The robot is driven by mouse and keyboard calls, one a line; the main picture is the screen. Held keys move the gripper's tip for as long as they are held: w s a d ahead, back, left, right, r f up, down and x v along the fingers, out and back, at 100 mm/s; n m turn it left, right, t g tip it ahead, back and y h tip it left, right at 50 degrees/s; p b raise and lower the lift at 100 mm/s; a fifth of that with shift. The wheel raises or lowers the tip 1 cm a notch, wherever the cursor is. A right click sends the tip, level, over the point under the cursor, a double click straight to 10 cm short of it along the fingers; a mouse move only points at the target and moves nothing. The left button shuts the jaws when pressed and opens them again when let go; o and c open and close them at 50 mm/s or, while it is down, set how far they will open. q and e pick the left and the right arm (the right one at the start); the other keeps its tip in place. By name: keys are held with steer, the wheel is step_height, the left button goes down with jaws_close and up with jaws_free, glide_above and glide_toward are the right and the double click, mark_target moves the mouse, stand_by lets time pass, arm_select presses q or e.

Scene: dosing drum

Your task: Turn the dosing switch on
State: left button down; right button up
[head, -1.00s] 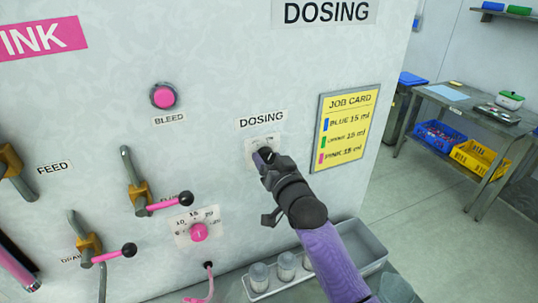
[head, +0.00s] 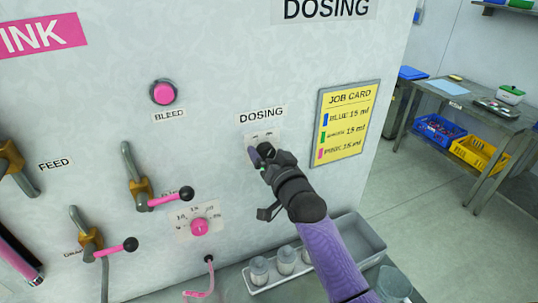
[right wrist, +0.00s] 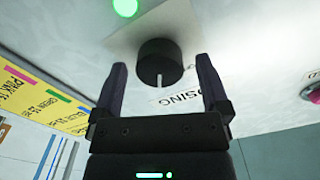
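The dosing switch is a round black knob (right wrist: 158,62) with a white pointer line, on a pale plate (head: 262,137) under the DOSING label (head: 262,115). In the right wrist view the pointer points down, towards that label. My right gripper (head: 262,154) is at the switch in the head view and covers most of the knob. In the right wrist view its two fingers (right wrist: 161,72) are apart, one on each side of the knob, with visible gaps. Nothing is held. My left gripper is not in view.
A green light (right wrist: 125,8) glows near the switch. A job card (head: 345,122) hangs right of it. The pink bleed button (head: 163,93), levers and a pink dial (head: 199,227) are to the left. A tray (head: 366,243) with several jars sits below my right arm.

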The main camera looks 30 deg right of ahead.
steer(key=s, duration=1)
steer(key=shift+a, duration=0.3)
